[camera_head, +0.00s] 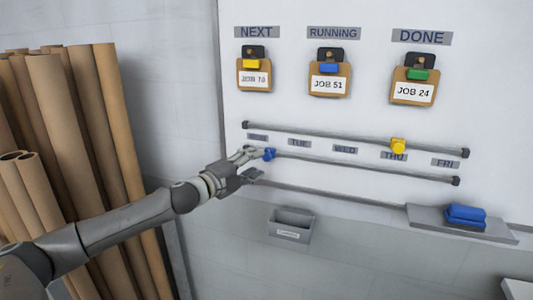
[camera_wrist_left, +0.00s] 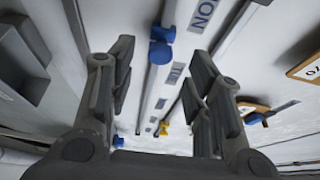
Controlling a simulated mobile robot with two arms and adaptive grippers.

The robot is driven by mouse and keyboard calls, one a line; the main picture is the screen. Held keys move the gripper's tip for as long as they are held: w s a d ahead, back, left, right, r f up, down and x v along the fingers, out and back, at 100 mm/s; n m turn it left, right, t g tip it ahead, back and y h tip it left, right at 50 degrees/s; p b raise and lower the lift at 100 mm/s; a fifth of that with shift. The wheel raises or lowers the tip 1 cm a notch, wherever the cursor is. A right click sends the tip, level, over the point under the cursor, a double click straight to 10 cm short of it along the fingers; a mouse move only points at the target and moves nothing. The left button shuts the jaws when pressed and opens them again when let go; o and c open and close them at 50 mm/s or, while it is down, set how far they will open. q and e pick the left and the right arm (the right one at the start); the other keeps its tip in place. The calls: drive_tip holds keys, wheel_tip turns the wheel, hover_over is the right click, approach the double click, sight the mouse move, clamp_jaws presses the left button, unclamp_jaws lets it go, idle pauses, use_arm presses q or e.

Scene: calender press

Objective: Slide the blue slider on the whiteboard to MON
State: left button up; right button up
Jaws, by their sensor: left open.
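The blue slider (camera_head: 269,154) sits on the lower of two dark-ended rails on the whiteboard, near its left end. It lies below and slightly right of the MON label (camera_head: 257,137). My left gripper (camera_head: 257,162) is open at the slider's left, its fingertips close to it. In the left wrist view the slider (camera_wrist_left: 160,50) shows between the spread fingers, near the MON label (camera_wrist_left: 205,14) on the side towards TUE. I cannot tell whether a finger touches it. My right gripper is not in view.
A yellow slider (camera_head: 398,146) is on the upper rail by THU. Job cards hang above the rails. A grey bin (camera_head: 290,226) and a tray (camera_head: 430,218) with a blue eraser (camera_head: 466,213) are below. Brown cardboard tubes (camera_head: 72,130) stand at the left.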

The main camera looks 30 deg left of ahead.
sight(265, 158)
use_arm(q)
drive_tip(key=w+p, duration=0.1)
drive_tip(key=w, duration=0.2)
drive_tip(key=w+p, duration=0.1)
drive_tip(key=shift+w+d+r+p, duration=0.2)
drive_tip(key=shift+d+p, duration=0.1)
drive_tip(key=shift+d, duration=0.1)
drive_tip(key=shift+w+d+f+p, duration=0.1)
drive_tip(key=shift+w+p, duration=0.05)
drive_tip(key=shift+w, duration=0.25)
drive_tip(key=shift+w+d+f+p, duration=0.1)
drive_tip(key=shift+w+p, duration=0.05)
drive_tip(key=shift+w, duration=0.2)
drive_tip(key=shift+c, duration=0.3)
clamp_jaws()
